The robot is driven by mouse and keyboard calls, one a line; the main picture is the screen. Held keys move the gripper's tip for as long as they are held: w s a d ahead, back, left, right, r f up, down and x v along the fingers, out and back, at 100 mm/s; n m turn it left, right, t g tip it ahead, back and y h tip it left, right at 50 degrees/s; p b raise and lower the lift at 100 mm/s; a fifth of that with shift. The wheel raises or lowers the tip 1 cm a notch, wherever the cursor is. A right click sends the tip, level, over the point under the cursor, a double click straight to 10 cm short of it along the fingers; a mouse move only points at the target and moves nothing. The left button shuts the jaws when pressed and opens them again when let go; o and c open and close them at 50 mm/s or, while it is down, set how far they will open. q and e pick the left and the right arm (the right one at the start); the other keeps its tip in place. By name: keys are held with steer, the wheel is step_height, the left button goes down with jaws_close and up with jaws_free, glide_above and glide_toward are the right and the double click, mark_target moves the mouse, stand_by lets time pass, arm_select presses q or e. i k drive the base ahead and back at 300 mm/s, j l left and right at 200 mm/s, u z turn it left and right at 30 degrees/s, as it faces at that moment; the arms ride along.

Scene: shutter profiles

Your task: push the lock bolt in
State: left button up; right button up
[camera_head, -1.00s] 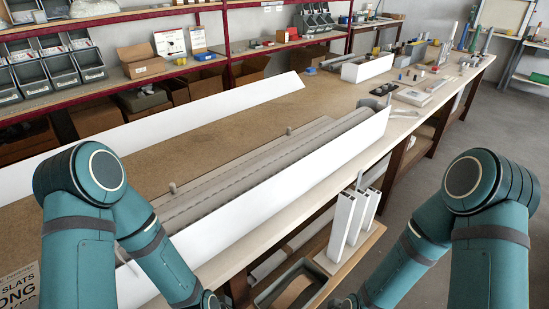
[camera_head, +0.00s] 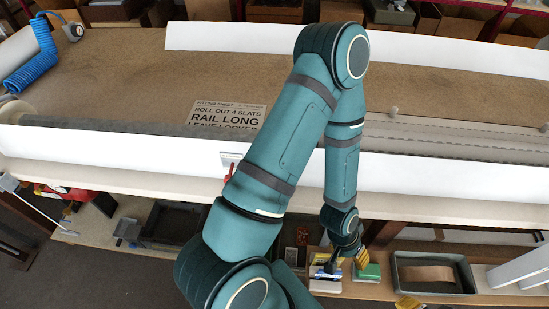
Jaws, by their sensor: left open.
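My left arm reaches up from the bottom middle and folds back down. Its dark gripper (camera_head: 347,264) hangs in front of the bench edge, above the lower shelf. The gripper is open and I see nothing held in it. A small pale plate (camera_head: 230,158) with a red part (camera_head: 229,173) sits at the front white rail (camera_head: 120,149), left of my arm. It may be the lock, but the bolt itself is too small to tell. My gripper is well to the right of it and apart from it. My right gripper is out of view.
A fitting sheet (camera_head: 225,115) lies on the brown bench top (camera_head: 130,80) behind the rail. Grey slats (camera_head: 450,135) lie at the right. The lower shelf holds a green-topped block (camera_head: 367,272) and a grey tray (camera_head: 433,290). A blue coiled hose (camera_head: 30,72) is far left.

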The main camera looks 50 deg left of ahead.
mark_target(228, 176)
steer(key=u, duration=0.4)
steer(key=k+u, duration=0.1)
steer(key=u, duration=0.7)
steer(key=k+u, duration=0.15)
steer(key=u, duration=0.65)
steer(key=j, duration=0.05)
